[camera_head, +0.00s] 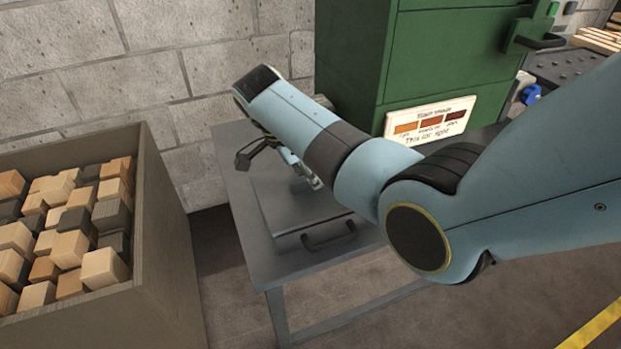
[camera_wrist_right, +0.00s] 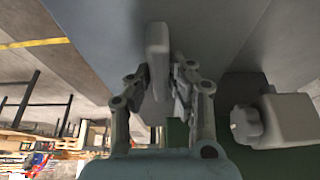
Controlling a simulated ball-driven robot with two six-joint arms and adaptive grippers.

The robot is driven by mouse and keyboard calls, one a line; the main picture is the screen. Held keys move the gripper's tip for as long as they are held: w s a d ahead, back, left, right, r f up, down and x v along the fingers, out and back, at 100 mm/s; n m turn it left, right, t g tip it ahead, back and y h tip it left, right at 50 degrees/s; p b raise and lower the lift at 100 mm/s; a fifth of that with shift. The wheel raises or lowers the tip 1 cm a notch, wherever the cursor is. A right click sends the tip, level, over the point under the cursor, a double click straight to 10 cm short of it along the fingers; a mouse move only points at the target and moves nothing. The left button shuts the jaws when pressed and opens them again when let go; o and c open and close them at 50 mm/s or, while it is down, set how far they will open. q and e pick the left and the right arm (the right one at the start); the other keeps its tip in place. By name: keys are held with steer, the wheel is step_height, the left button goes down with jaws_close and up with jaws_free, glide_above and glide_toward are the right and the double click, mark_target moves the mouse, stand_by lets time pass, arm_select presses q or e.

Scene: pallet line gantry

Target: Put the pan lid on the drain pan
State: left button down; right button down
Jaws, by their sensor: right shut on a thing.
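My right gripper (camera_head: 312,181) comes in over the grey table, partly hidden by its own arm. In the right wrist view, my right gripper (camera_wrist_right: 160,80) is shut on a pale grey upright grip (camera_wrist_right: 157,38), which I take to be the pan lid's handle. A flat, dark grey square top, apparently the pan lid (camera_head: 280,207), lies below the gripper. A dark bar handle (camera_head: 329,236) shows at its front, apparently on the drain pan. My arm hides the right part, so I cannot tell whether lid and pan touch. My left gripper is not in view.
A green cabinet (camera_head: 450,55) with a sample sign (camera_head: 430,119) stands behind. A crate (camera_head: 165,235) of wood blocks is at left. A grey knobbed object (camera_wrist_right: 285,120) shows beside the gripper in the wrist view.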

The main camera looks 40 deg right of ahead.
steer(key=shift+f, duration=0.2)
steer(key=shift+f, duration=0.45)
steer(key=c, duration=1.2)
jaws_free()
steer(key=shift+r, duration=0.25)
steer(key=p+v, duration=0.1)
steer(key=v, duration=1.1)
steer(key=shift+r, duration=0.2)
